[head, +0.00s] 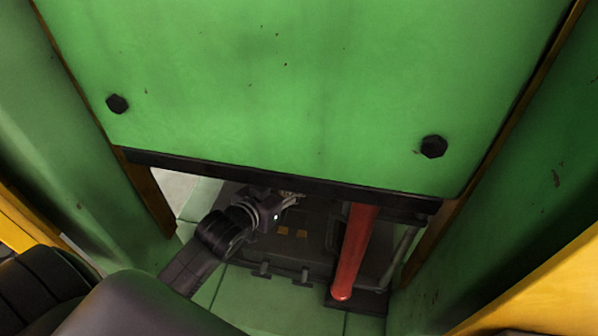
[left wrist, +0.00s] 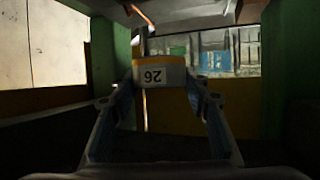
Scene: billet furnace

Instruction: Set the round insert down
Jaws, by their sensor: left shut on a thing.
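In the head view my left gripper (head: 284,197) reaches in under the lower edge of a green panel, over a dark surface. The panel and the gripper hide the insert there. I cannot tell whether the insert touches anything below. My right gripper is in neither view.
The green panel (head: 270,80) with a black lower edge hangs over the opening. A red bar (head: 355,252) slants down at the right of the opening. A dark plate (head: 310,258) with yellow marks lies below the gripper. Green walls close in on both sides.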

